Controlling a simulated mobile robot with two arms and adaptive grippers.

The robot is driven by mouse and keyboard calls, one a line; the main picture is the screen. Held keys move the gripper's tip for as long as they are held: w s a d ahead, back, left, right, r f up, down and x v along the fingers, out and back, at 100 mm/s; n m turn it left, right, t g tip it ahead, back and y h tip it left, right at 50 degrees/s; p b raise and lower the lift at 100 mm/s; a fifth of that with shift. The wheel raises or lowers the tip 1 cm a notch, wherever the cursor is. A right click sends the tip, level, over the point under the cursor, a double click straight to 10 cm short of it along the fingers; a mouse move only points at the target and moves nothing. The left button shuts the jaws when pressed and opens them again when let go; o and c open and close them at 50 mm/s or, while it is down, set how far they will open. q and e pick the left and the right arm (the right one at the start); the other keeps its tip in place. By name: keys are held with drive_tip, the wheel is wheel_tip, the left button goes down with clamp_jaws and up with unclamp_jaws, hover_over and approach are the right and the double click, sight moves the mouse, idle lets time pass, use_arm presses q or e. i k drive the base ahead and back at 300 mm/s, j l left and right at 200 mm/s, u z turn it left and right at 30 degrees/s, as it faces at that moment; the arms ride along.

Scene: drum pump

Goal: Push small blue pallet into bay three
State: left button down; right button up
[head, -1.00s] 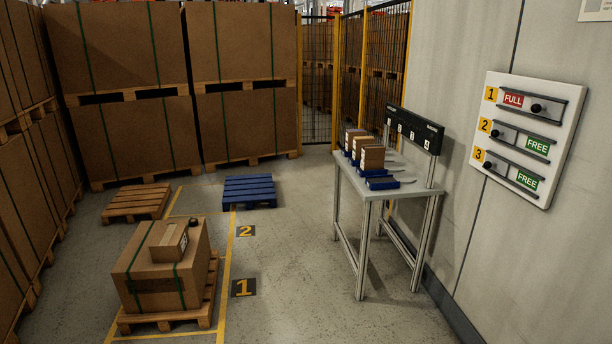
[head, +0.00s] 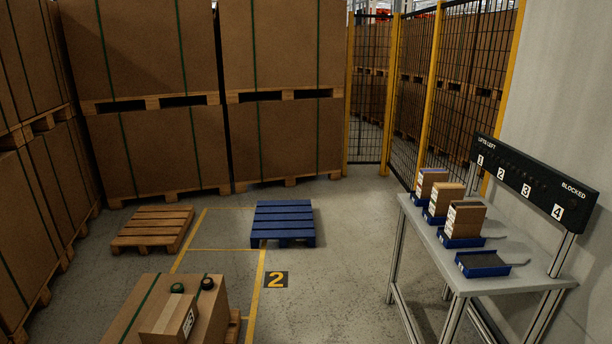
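A blue slatted pallet (head: 283,222) lies empty and flat on the floor near the middle of the head view. It sits at the right side of the farther yellow-lined floor bay (head: 222,229) and covers part of that bay's right edge. No number 3 floor mark shows. Neither of my grippers is in view.
A bare wooden pallet (head: 153,229) lies left of the bays. A strapped carton load (head: 140,304) with a small box on top stands in the foreground. A table (head: 512,275) with several blue trays stands right. Stacked cartons and a mesh fence close the back.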

sight(282, 221)
drive_tip(key=i, duration=2.25)
drive_tip(key=i+j+z, duration=0.1)
drive_tip(key=i, duration=1)
drive_tip(key=i+j, duration=0.1)
drive_tip(key=i, duration=1.05)
